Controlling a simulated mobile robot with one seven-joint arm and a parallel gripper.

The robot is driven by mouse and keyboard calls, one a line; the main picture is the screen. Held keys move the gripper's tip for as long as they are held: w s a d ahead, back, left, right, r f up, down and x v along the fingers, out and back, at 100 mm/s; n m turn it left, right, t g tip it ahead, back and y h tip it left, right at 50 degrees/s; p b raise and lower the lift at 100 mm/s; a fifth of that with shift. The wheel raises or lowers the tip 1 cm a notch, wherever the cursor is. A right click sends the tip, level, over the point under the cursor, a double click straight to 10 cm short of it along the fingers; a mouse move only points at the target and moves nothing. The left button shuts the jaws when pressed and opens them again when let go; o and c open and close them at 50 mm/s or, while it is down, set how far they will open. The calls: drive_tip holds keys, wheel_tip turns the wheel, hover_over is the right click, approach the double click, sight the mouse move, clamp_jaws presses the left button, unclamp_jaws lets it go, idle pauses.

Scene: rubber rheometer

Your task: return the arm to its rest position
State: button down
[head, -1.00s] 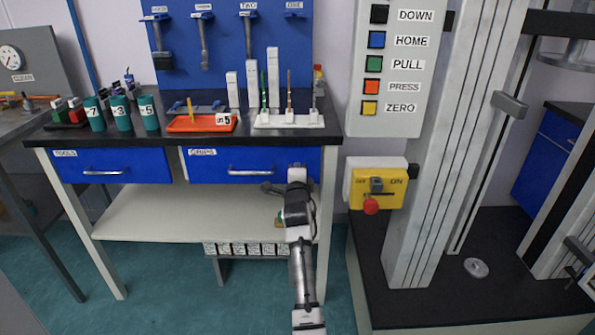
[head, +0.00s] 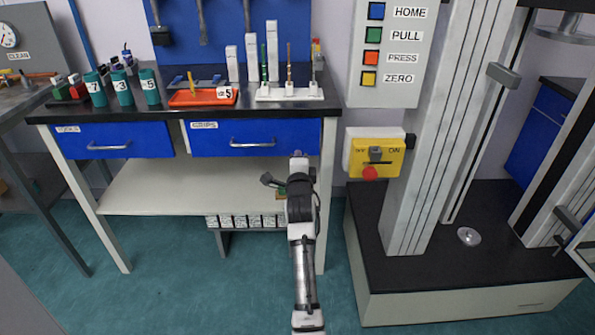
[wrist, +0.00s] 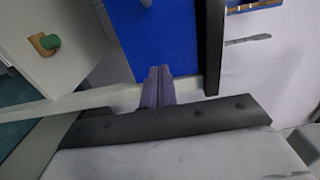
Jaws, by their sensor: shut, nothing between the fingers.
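My arm (head: 303,240) stands in front of the bench, below its right end, in the head view. In the wrist view my gripper (wrist: 158,86) is shut with its two fingers side by side and nothing between them. Beyond the fingertips is a blue panel (wrist: 150,35), and the fingers appear apart from it. The fingertips cannot be made out clearly in the head view.
The bench (head: 180,115) carries green cups (head: 122,88), an orange tray (head: 203,97) and a white rack (head: 290,94). The machine base (head: 430,270) and yellow switch box (head: 374,157) stand right. A green-and-brown object (wrist: 45,43) shows top left in the wrist view. Floor in front is open.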

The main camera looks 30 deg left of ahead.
drive_tip(key=shift+v, duration=2.6)
